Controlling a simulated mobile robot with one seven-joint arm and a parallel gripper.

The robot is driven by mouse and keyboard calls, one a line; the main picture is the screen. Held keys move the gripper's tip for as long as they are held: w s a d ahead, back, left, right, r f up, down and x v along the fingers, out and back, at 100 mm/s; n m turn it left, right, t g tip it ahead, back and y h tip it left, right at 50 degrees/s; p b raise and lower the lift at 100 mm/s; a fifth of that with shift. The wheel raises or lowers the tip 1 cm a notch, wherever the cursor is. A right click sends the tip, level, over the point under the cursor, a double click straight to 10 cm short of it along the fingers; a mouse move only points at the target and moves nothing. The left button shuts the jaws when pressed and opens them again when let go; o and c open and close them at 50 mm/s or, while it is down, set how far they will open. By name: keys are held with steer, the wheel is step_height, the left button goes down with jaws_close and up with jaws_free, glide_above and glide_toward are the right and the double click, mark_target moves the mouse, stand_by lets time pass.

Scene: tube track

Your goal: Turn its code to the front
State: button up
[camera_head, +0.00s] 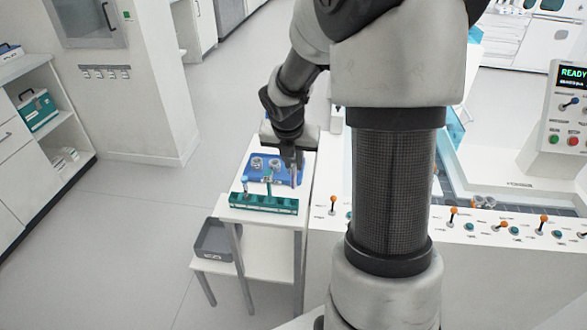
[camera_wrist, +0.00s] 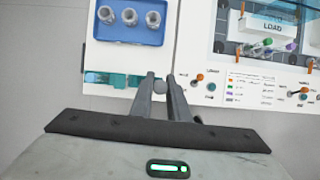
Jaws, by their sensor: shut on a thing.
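My gripper (camera_wrist: 160,80) is shut on a tube (camera_wrist: 160,86), of which only a grey rounded end shows between the two fingers in the wrist view. In the head view my gripper (camera_head: 293,160) hangs over the right part of the small white table, beside the blue tray (camera_head: 252,176). The held tube is mostly hidden there by the fingers. No code can be made out on it in either view.
The blue tray bears grey round holders (camera_wrist: 130,17). A grey bin (camera_head: 214,240) sits on the lower shelf. A white console with levers (camera_head: 453,213) adjoins on the right.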

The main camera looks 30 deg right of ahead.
mark_target(294, 189)
steer(key=shift+r, duration=0.45)
steer(key=shift+f, duration=0.15)
steer(key=shift+f+b, duration=2.9)
steer(key=shift+f, duration=1.75)
steer(key=shift+r+p, duration=0.15)
steer(key=shift+p, duration=0.4)
steer(key=shift+n+t+y+p, duration=0.15)
steer(key=shift+n+y+p, duration=0.4)
steer(key=shift+n+p, duration=1.4)
steer(key=shift+n+t+y+p, duration=0.15)
steer(key=shift+n+y+p, duration=0.6)
steer(key=shift+p, duration=2.1)
steer(key=shift+n+y+p, duration=0.8)
steer(key=shift+n+p, duration=1.9)
steer(key=shift+p, duration=2.3)
steer(key=shift+n+p, duration=0.6)
steer(key=shift+p, duration=0.25)
